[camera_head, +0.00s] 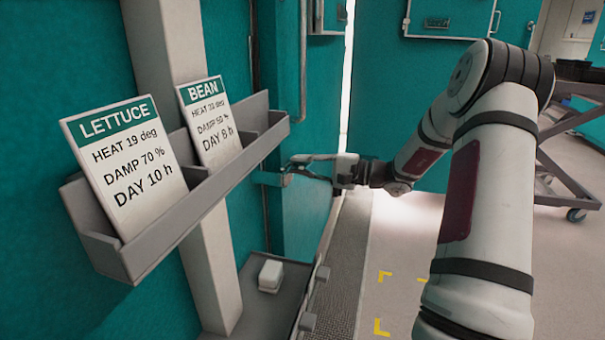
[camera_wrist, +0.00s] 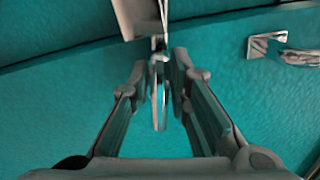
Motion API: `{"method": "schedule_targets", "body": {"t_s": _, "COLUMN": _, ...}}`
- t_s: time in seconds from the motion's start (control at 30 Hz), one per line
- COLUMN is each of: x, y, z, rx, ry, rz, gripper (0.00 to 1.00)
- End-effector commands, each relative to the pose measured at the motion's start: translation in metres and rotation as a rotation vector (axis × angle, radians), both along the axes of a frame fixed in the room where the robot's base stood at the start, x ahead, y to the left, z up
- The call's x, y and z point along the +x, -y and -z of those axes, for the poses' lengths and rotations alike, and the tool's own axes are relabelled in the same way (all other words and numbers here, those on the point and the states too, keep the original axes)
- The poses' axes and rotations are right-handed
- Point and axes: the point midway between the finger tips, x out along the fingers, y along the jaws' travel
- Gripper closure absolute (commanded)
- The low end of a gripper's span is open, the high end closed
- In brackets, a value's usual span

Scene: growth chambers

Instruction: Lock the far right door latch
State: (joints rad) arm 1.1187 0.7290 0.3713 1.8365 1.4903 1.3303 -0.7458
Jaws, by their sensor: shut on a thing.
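My gripper (camera_head: 293,167) reaches left to the teal wall or door panel beyond the card rack. In the wrist view, my gripper (camera_wrist: 161,66) has its two fingers close together around a thin metal lever of the door latch (camera_wrist: 160,105). The lever hangs from a pale metal bracket (camera_wrist: 138,14) on the teal surface. The gripper is shut on this lever. In the head view the latch is small and mostly hidden by the fingers, so I cannot tell whether it is locked.
A grey rack (camera_head: 165,235) holds a LETTUCE card (camera_head: 125,165) and a BEAN card (camera_head: 208,122) at left. A small white block (camera_head: 270,275) lies on a low ledge. Another metal fitting (camera_wrist: 270,45) sits right in the wrist view. A cart (camera_head: 570,180) stands at right; floor between is clear.

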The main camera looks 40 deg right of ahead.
Motion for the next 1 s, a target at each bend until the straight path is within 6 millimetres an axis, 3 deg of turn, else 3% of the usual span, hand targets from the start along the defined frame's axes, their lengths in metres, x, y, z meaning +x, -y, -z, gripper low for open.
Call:
{"method": "schedule_targets", "body": {"t_s": 0.4, "x": -0.0009, "y": -0.0015, "z": 0.007, "rx": -0.157, "ry": 0.116, "rz": -0.003, "gripper": 1.0}}
{"method": "schedule_targets", "body": {"t_s": 0.97, "x": -0.001, "y": -0.0013, "z": 0.0064, "rx": -0.182, "ry": 0.134, "rz": -0.003, "gripper": 1.0}}
{"method": "schedule_targets", "body": {"t_s": 1.0, "x": -0.0009, "y": -0.0012, "z": 0.0064, "rx": -0.182, "ry": 0.134, "rz": -0.003, "gripper": 0.8}}
